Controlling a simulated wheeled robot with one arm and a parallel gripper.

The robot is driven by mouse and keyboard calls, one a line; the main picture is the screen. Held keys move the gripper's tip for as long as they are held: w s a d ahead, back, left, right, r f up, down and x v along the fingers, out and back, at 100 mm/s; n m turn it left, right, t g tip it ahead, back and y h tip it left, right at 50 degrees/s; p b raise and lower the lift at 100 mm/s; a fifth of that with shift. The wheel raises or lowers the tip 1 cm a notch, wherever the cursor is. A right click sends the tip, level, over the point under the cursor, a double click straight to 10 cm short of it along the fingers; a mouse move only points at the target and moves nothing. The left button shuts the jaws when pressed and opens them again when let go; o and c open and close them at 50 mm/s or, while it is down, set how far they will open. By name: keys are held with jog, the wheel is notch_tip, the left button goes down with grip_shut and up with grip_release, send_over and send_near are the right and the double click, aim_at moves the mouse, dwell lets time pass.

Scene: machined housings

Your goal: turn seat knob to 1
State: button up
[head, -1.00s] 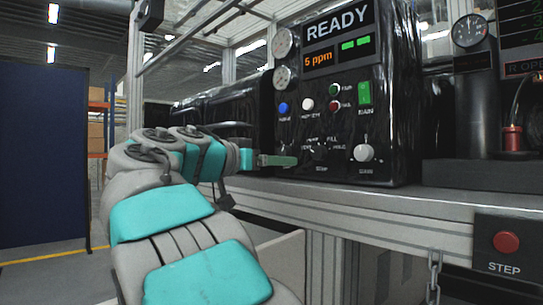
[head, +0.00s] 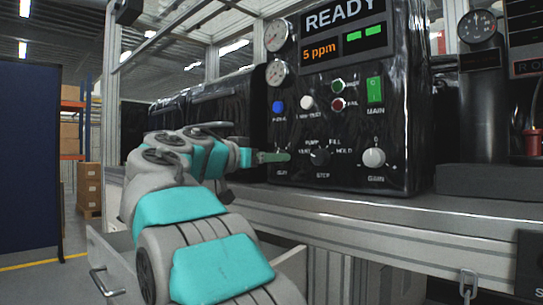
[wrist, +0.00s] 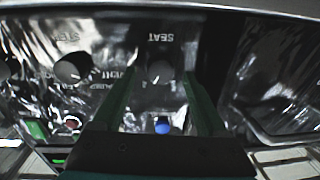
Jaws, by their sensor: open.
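My gripper (wrist: 158,80) is open, with one green finger on each side of the knob. I cannot tell whether the fingers touch it. In the head view my gripper (head: 287,156) reaches the lower left of the black panel (head: 410,120) and hides the seat knob. The numbers around the knob are not readable.
A blue button (head: 278,106) sits above the seat knob. A black selector knob (head: 320,157) and a pale GAIN knob (head: 374,157) are to its right. The display (head: 344,42) shows READY and 5 ppm. A drawer (head: 110,265) with a handle stands out below the bench.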

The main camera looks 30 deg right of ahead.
jog(key=shift+w+d, duration=0.25)
jog(key=shift+d, duration=0.3)
grip_shut()
